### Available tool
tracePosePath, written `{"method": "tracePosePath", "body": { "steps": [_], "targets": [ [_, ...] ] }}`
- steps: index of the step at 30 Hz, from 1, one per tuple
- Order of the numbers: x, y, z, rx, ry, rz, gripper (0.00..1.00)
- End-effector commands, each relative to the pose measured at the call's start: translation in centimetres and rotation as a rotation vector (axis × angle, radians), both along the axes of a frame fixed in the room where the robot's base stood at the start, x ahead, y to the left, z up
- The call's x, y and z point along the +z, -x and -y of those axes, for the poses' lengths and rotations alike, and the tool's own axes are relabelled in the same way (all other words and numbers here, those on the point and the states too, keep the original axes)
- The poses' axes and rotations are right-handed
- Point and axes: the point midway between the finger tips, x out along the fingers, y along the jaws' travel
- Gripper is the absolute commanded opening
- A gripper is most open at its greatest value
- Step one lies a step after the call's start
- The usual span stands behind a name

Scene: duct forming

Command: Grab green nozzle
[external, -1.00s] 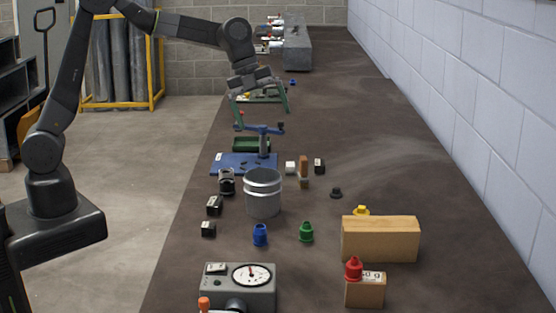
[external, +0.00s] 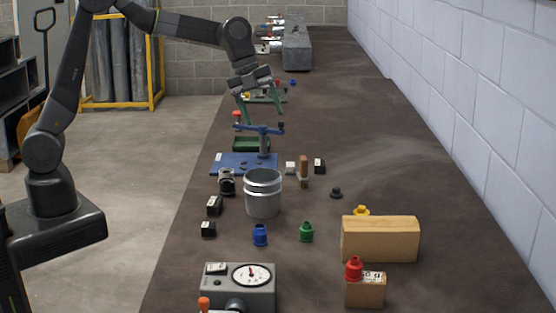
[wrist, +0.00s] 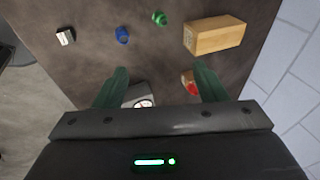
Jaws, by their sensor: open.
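The green nozzle (external: 306,232) stands upright on the dark table, right of the blue nozzle (external: 260,235). In the wrist view the green nozzle (wrist: 160,18) is near the top edge, beyond my fingertips.
A metal cylinder (external: 263,195) stands behind the blue and green nozzles. A wooden block (external: 380,240) is to the right, with a yellow nozzle (external: 361,210) behind it. A red nozzle (external: 354,268) and a gauge box (external: 240,287) are in front. The table around the green nozzle is clear.

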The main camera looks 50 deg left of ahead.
Motion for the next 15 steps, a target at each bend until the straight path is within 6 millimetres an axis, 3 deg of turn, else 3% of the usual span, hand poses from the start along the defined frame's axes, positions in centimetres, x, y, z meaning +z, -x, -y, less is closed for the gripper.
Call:
{"method": "tracePosePath", "body": {
  "steps": [10, 15],
  "targets": [
    [-0.3, 0.0, 0.1, 0.012, 0.001, -0.004, 0.57],
    [-2.8, -0.2, 1.0, 0.162, 0.009, -0.056, 0.57]
  ]
}}
